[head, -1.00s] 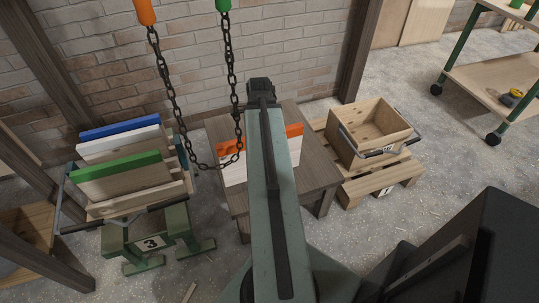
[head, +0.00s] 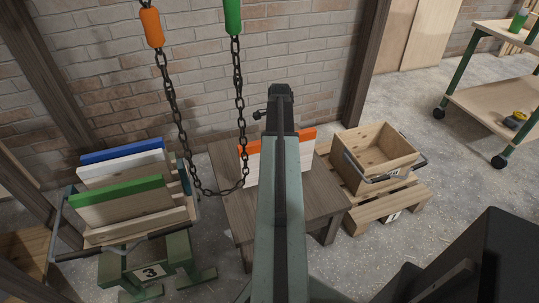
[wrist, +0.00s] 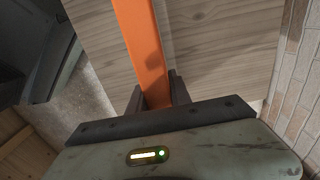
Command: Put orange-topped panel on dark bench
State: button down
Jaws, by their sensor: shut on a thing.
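The orange-topped panel (head: 307,148) shows on both sides of my arm in the head view, upright over the dark bench (head: 325,203), with a pale face below its orange edge. My arm hides its middle. In the wrist view, the orange edge (wrist: 143,45) runs between the two dark fingers of my gripper (wrist: 157,88), which is shut on it. The bench's grey-brown top (wrist: 220,45) lies below the panel. I cannot tell whether the panel's lower edge touches the bench.
A chain (head: 243,120) hangs in a loop close to the panel's left end. A rack (head: 120,232) with blue-, white- and green-topped panels stands left. A wooden crate (head: 350,160) on a pallet (head: 370,215) stands right of the bench. A brick wall (head: 310,60) rises behind.

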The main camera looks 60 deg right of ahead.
jog(key=shift+w+d, duration=0.2)
jog(key=shift+d, duration=0.35)
notch_tip(320, 180, down, 4)
jog(key=b, duration=0.3)
jog(key=shift+r+b, duration=0.1)
jog(key=shift+b, duration=0.3)
jog(key=c, duration=1.2)
grip_release()
jog(key=shift+a, duration=0.1)
jog(key=shift+r, duration=0.15)
notch_tip(320, 180, up, 12)
jog(key=p, duration=1.2)
jog(key=shift+r, duration=0.1)
